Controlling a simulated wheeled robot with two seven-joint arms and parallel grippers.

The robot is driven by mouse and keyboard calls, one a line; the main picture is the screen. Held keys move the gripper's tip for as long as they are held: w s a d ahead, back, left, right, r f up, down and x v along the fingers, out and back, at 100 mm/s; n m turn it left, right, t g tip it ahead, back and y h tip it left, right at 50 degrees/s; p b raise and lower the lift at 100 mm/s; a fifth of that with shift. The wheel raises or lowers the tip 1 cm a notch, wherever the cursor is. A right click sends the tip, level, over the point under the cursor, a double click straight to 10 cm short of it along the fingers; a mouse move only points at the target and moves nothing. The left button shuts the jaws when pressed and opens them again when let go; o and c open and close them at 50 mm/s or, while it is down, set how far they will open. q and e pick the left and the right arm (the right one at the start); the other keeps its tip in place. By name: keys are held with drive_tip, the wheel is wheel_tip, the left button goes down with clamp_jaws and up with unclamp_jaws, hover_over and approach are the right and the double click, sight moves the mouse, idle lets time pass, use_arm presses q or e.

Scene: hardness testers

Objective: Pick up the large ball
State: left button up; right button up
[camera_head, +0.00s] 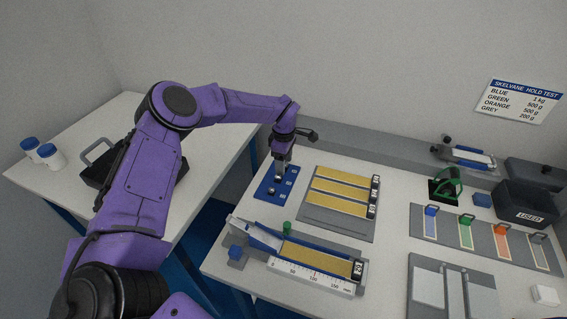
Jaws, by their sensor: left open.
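My left arm is purple and reaches across from the left. Its left gripper (280,174) points down over a small blue plate (264,192) on the white table and is open. The plate carries a few small pale spots or seats. I cannot make out a large ball for certain; anything between the fingertips is too small or hidden. I cannot tell whether the fingertips touch the plate. My right gripper is not in view.
A rack of yellow strips (338,192) stands right of the plate. In front is a ruler fixture (310,278) with a blue ramp and a green cylinder (287,228). Colored hook weights, a black USED bin (528,203) and a grey board stand at right.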

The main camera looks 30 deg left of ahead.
use_arm(q)
clamp_jaws()
